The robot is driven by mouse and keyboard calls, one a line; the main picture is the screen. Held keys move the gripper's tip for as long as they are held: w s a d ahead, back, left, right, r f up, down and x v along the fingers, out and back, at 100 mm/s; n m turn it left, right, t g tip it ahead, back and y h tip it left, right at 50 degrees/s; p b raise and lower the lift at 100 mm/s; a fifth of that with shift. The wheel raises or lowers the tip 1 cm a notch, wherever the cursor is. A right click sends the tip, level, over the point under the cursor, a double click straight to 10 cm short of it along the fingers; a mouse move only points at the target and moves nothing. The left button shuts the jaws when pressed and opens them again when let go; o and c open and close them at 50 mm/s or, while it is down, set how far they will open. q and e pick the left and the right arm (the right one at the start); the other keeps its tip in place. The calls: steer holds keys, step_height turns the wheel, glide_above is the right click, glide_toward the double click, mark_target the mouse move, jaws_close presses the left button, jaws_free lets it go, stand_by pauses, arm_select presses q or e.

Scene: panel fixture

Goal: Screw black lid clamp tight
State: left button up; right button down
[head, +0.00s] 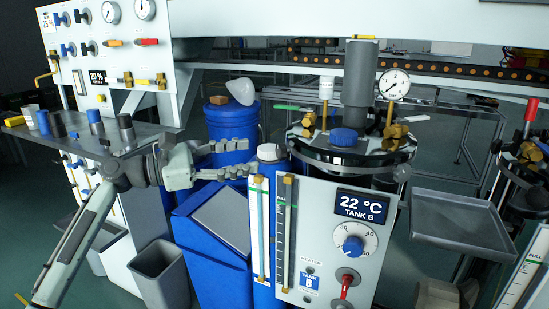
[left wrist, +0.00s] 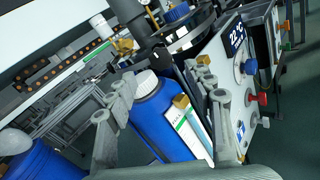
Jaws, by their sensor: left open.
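The tank B lid (head: 355,153) is a dark glossy disc with a blue knob (head: 344,137) and brass fittings on top. A grey knob (head: 402,173) sits at its right rim. I cannot tell for certain which part is the black lid clamp. In the left wrist view, the lid (left wrist: 185,42) is at upper centre, with a small black knob (left wrist: 158,52) at its near edge. My left gripper (head: 243,158) is open and empty, left of the lid and apart from it. Its fingers (left wrist: 165,85) frame a blue cylinder with a white cap. My right gripper is not seen.
The blue cylinder (head: 270,200) and a level gauge (head: 285,235) stand between my left gripper and the tank B panel (head: 325,210). A pressure gauge (head: 394,84) and a grey cylinder (head: 359,75) rise above the lid. A grey tray (head: 462,235) is at right.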

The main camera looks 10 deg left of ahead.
mark_target(278, 151)
arm_select(q)
steer(key=x, duration=0.7)
steer(key=shift+d+f, duration=0.1)
steer(key=shift+d, duration=0.05)
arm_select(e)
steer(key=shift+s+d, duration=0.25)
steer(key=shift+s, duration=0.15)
arm_select(q)
steer(key=shift+c, duration=0.2)
steer(key=c, duration=1.1)
steer(key=shift+m, duration=0.4)
steer(key=shift+m+p, duration=0.3)
steer(key=shift+m, duration=1.2)
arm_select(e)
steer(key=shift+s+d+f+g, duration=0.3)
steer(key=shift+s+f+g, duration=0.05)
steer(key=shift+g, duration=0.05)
